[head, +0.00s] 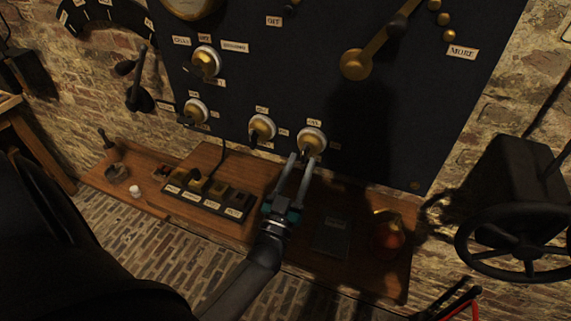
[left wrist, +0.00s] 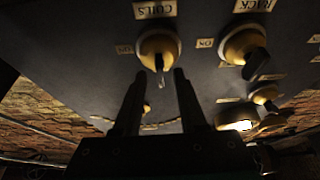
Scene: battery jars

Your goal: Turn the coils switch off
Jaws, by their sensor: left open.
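The coils switch (head: 314,136) is a round brass knob on a pale base, low on the dark panel. In the left wrist view the knob (left wrist: 160,46) sits beside an upside-down COILS label (left wrist: 155,9), with an ON label (left wrist: 125,49) at its picture left. My left gripper (head: 302,158) is open just below and in front of it. In the left wrist view its fingertips (left wrist: 159,76) are spread on either side of the line to the knob, with nothing held. Its small lever is dark, so I cannot tell its exact setting or whether a finger touches it. My right gripper is not in view.
Similar brass switches sit left of it, the nearest being the RACK switch (head: 262,127). A big lever (head: 375,45) is higher up. Below runs a wooden shelf (head: 260,175) with a labelled block (head: 208,197) and a reddish round object (head: 387,238). A handwheel (head: 520,243) stands at right.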

